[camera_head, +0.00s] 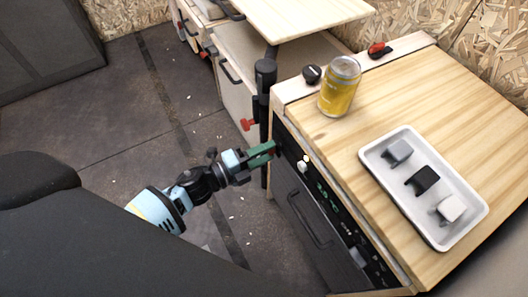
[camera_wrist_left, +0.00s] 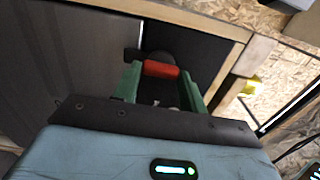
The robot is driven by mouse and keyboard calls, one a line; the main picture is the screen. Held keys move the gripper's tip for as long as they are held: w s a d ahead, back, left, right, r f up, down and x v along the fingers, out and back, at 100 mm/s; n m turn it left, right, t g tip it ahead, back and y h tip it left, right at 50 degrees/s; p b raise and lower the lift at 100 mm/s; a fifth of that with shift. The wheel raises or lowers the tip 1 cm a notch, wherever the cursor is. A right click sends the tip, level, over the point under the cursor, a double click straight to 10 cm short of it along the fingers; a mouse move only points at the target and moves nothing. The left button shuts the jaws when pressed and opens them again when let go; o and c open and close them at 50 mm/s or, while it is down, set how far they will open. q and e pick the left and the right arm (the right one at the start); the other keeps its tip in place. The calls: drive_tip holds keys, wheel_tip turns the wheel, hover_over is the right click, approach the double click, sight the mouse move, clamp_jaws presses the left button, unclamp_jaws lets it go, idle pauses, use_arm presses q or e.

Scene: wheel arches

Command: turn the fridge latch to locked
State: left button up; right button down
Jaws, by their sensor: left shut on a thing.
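The black-fronted fridge (camera_head: 309,217) stands under the wooden counter, its door closed with a dark handle bar. My left gripper (camera_head: 272,150) reaches its upper left front corner with green fingers. In the left wrist view the red fridge latch (camera_wrist_left: 160,69) lies crosswise between the fingertips of the left gripper (camera_wrist_left: 161,76), which is shut on it. A dark round part shows behind the latch. In the head view the fingers mostly hide the latch, so its exact angle is hard to tell. My right gripper is in neither view.
On the counter (camera_head: 420,110) stand a yellow can (camera_head: 340,87) and a white tray (camera_head: 375,165) with three small blocks. A black post (camera_head: 265,100) rises close beside the gripper. Another cabinet with a red latch (camera_head: 248,125) stands behind.

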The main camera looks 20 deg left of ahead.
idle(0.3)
use_arm(q)
drive_tip(key=o, duration=1)
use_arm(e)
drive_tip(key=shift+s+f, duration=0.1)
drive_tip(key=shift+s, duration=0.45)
use_arm(q)
drive_tip(key=p+v, duration=0.1)
drive_tip(key=v, duration=0.7)
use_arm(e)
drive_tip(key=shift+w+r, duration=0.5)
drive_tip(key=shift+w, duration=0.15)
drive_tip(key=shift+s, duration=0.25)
